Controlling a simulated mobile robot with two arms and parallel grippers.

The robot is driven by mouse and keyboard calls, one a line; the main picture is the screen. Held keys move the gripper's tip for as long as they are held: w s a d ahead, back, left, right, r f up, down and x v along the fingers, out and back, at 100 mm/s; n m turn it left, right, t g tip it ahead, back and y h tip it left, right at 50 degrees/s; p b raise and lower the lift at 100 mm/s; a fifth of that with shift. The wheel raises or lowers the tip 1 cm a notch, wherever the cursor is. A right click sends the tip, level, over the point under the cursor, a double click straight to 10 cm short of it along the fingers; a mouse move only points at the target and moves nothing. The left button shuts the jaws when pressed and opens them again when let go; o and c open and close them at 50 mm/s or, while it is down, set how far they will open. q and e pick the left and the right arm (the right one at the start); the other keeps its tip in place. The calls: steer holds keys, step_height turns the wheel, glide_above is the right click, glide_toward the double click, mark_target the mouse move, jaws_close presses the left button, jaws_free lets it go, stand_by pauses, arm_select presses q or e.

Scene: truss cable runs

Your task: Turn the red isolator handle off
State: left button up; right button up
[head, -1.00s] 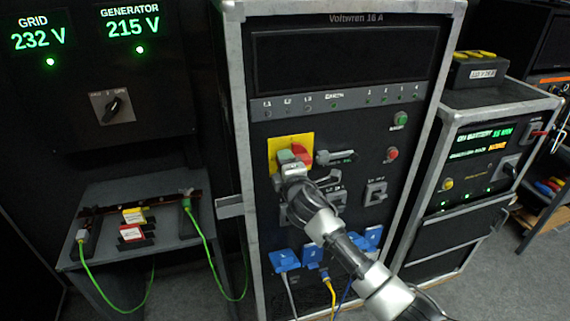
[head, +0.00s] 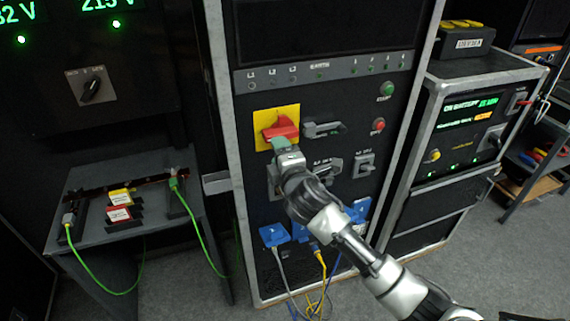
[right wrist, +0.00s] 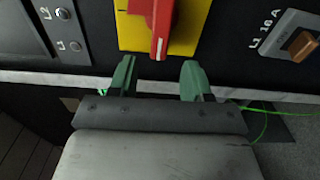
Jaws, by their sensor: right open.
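The red isolator handle (head: 281,128) sits on a yellow plate (head: 263,112) on the front of the tall rack. It lies about crosswise, and its white-marked tip points to the rack's left edge. In the right wrist view the handle (right wrist: 161,22) points down toward the space between the fingertips. My right gripper (head: 280,143) is just below and in front of the handle in the head view. In the right wrist view its green fingers (right wrist: 159,72) are apart, with nothing between them, and the handle tip is just beyond them. My left gripper is not in view.
A black switch handle (head: 324,128) is right of the yellow plate. A breaker with a brown toggle (right wrist: 300,42) is close to the fingers. Blue plugs (head: 273,235) with cables are below. A side table (head: 120,235) with green cables stands left.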

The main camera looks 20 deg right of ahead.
steer(key=shift+s+b, duration=0.3)
steer(key=shift+s, duration=1.6)
steer(key=s+d+f+m+g, duration=0.1)
steer(key=d+f+m+g, duration=0.15)
steer(key=f, duration=0.95)
steer(key=s+d+f+m+g, duration=0.1)
steer(key=s+f+m+g, duration=0.15)
steer(key=f, duration=1.05)
steer(key=s+d+f+m+g+h+b, duration=0.15)
steer(key=s+f, duration=0.25)
steer(key=f, duration=0.4)
steer(key=s+d+f+m+g+y, duration=0.1)
steer(key=s+f+m+g, duration=0.15)
steer(key=s+f, duration=0.4)
steer(key=s+f+m+g, duration=0.4)
steer(key=s+f+g, duration=0.1)
steer(key=s+f, duration=1.25)
steer(key=s+f+m+g, duration=0.1)
steer(key=s+f, duration=0.1)
steer(key=s, duration=0.7)
steer(key=s+f+m+g, duration=0.2)
steer(key=s+f, duration=0.1)
steer(key=s, duration=0.7)
steer(key=shift+s+b, duration=0.3)
steer(key=shift+f, duration=0.1)
